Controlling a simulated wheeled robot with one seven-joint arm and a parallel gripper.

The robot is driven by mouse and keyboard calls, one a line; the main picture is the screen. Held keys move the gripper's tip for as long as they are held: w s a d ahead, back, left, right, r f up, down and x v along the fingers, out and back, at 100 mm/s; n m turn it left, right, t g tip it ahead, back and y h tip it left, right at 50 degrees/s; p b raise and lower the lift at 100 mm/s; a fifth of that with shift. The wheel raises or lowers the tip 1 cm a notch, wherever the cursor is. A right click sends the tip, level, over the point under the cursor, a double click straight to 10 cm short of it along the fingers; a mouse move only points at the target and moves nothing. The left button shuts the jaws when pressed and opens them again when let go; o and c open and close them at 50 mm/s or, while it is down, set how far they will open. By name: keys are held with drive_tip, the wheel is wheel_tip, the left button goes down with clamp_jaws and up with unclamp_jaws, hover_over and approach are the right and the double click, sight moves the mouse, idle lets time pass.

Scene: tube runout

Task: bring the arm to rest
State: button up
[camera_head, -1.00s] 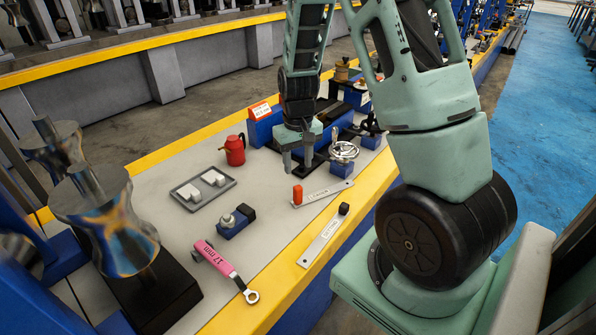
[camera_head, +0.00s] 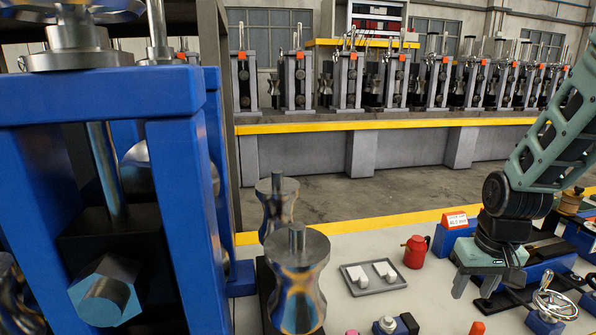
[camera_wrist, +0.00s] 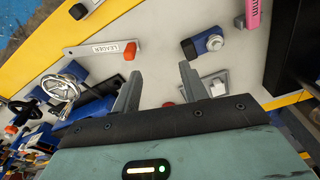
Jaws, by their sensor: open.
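My gripper (camera_head: 472,284) hangs over the light worktop at the right of the head view, with its fingers pointing down. The upper links of my arm run off the right edge of the head view.
A grey tray (camera_head: 356,291) with white blocks and a red oil can (camera_head: 415,252) stand left of my gripper. A handwheel (camera_head: 556,305) and blue fixtures lie right. Metal rollers (camera_head: 298,290) and a blue stand (camera_head: 100,110) rise at left. A label plate (camera_wrist: 98,49) lies below.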

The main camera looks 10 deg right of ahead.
drive_tip(key=s+a+r+n+p, duration=0.2)
drive_tip(key=s+a+r+n, duration=0.2)
drive_tip(key=s+a, duration=0.5)
drive_tip(key=s+a+r+n+g+p, duration=0.1)
drive_tip(key=s+a+r+n, duration=0.4)
drive_tip(key=a, duration=1)
drive_tip(key=s+r+p, duration=0.1)
drive_tip(key=s, duration=0.2)
drive_tip(key=shift+s+a+r+y+p, duration=0.3)
drive_tip(key=shift+s+a, duration=0.05)
drive_tip(key=shift+o, duration=0.5)
